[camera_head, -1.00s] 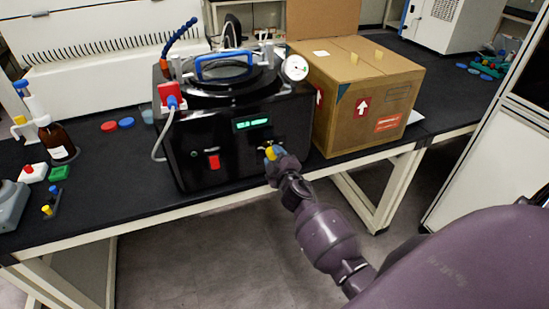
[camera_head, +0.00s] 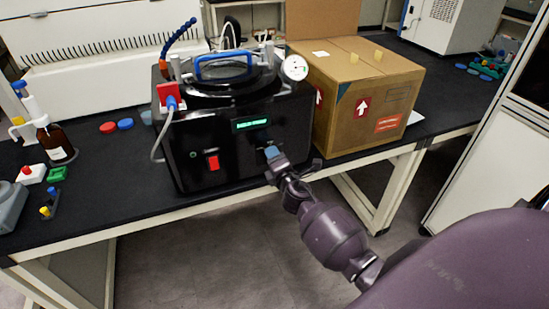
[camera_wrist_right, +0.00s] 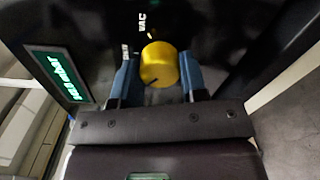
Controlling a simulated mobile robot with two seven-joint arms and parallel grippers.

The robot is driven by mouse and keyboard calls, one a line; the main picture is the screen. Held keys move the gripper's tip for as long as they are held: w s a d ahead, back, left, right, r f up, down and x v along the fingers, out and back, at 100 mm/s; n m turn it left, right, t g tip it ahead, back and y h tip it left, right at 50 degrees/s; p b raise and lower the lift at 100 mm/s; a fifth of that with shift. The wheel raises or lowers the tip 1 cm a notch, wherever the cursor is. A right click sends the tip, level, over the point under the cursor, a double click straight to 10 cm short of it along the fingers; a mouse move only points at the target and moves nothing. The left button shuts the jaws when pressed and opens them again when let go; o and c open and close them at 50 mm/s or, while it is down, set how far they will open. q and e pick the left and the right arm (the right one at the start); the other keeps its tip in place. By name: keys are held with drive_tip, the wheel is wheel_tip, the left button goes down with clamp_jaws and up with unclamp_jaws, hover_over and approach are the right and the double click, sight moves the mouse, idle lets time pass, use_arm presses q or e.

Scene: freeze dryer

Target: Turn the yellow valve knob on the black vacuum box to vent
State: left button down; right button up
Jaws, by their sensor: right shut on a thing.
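The black vacuum box (camera_head: 218,150) stands on the bench in the head view, with a lit green display and a red switch on its front. My right gripper (camera_head: 269,148) is at the lower right of that front, below the display, and covers the knob there. In the right wrist view the yellow valve knob (camera_wrist_right: 158,64) sits between my two blue fingers, which are shut on it. A dark mark shows on its lower left edge. White letters "VAC" are printed beside it on the panel. My left gripper is not in view.
A cardboard box (camera_head: 365,100) stands close on the right of the vacuum box. A brown bottle (camera_head: 56,142) and small coloured blocks are at the left of the bench (camera_head: 115,180). A white cable hangs at the box's left side. Floor is clear in front.

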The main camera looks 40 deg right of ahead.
drive_tip(key=shift+n, duration=0.9)
drive_tip(key=o, duration=0.9)
drive_tip(key=v, duration=1.1)
drive_tip(key=shift+a, duration=0.1)
drive_tip(key=shift+w, duration=0.1)
